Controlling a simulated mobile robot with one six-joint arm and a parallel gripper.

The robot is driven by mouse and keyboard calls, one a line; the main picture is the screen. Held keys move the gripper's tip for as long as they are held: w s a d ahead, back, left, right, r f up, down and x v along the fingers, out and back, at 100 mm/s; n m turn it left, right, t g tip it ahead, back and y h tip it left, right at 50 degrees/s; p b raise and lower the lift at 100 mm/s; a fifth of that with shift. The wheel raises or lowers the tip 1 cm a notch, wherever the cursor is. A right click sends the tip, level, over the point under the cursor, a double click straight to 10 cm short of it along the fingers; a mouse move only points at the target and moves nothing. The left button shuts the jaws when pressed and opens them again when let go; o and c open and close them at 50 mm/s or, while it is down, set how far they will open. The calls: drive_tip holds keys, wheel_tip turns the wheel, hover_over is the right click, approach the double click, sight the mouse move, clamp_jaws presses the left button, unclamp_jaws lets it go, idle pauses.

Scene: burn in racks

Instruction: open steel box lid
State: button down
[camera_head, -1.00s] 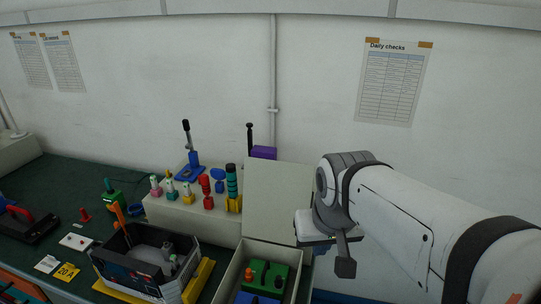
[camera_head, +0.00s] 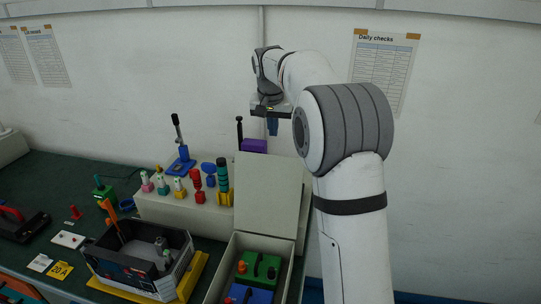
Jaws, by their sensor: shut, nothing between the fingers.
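The steel box (camera_head: 229,262) is pale grey and stands at the bench front, right of centre. Its lid (camera_head: 265,196) stands raised at the back of the box, so the box is open. Inside lie a green block (camera_head: 262,268) with an orange knob and a blue block (camera_head: 250,295). My gripper (camera_head: 272,127) is high above the lid's top edge, in front of the wall. It is shut, empty and apart from the lid.
Left of the box is a dark open bin (camera_head: 140,262) on a yellow base. A pale shelf block (camera_head: 180,214) behind it carries several coloured handles. A blue-based lever (camera_head: 181,163) and a purple block (camera_head: 255,146) stand at the back.

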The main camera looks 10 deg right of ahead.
sight(271, 157)
drive_tip(key=f+p, duration=0.1)
drive_tip(key=f, duration=0.2)
drive_tip(key=f+p, duration=0.1)
drive_tip(key=f, duration=0.2)
drive_tip(key=f+p, duration=0.1)
drive_tip(key=f, duration=0.2)
drive_tip(key=shift+s+a+f+p, duration=0.2)
drive_tip(key=shift+a+f+p, duration=0.1)
drive_tip(key=shift+p, duration=0.05)
drive_tip(key=shift+s, duration=0.1)
